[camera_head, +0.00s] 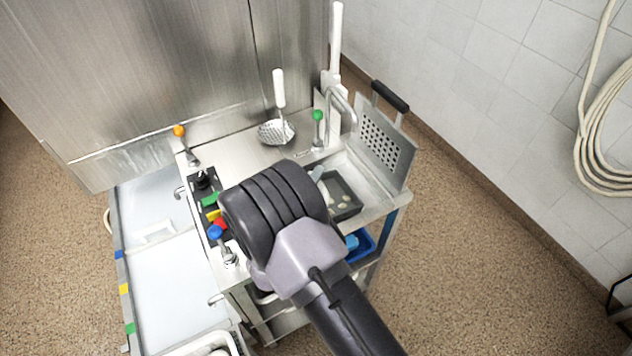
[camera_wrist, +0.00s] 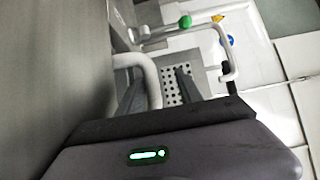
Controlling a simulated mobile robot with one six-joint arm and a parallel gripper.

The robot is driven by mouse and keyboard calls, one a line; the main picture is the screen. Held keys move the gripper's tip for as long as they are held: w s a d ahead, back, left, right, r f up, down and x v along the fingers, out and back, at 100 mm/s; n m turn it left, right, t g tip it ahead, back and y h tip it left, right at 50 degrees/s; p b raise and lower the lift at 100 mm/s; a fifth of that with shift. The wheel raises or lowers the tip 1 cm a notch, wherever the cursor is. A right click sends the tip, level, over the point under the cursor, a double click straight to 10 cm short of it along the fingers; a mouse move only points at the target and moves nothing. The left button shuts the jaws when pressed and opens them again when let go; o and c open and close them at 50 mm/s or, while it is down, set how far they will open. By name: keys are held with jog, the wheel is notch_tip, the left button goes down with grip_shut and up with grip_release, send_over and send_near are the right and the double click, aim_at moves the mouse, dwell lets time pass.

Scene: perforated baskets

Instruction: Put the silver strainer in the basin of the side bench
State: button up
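A round silver strainer (camera_head: 272,133) with an upright white handle is at the back of the steel bench, near the steel panel. A recessed basin (camera_head: 369,178) is at the bench's right end, with a dark tray in it. My gripper is hidden behind my arm in the head view. In the wrist view my gripper (camera_wrist: 160,92) shows two dark fingers spread apart with nothing visibly clamped. A perforated metal surface (camera_wrist: 175,80) shows between and beyond them; I cannot tell which item it belongs to.
A perforated panel (camera_head: 383,144) with a black handle stands upright at the basin's right edge. A tap (camera_head: 341,101) rises behind the basin. Green (camera_head: 317,115), orange (camera_head: 179,131) and blue (camera_head: 215,232) knobs stand around the bench.

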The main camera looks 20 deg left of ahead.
jog(key=shift+r+p, duration=0.3)
jog(key=shift+p, duration=0.1)
jog(key=shift+s+a+r+p, duration=0.1)
jog(key=shift+s+r+p, duration=0.4)
jog(key=shift+p, duration=0.45)
jog(key=s, duration=0.5)
jog(key=s+p, duration=0.1)
jog(key=s, duration=0.5)
jog(key=shift+a+f, duration=0.15)
jog(key=shift+a, duration=0.05)
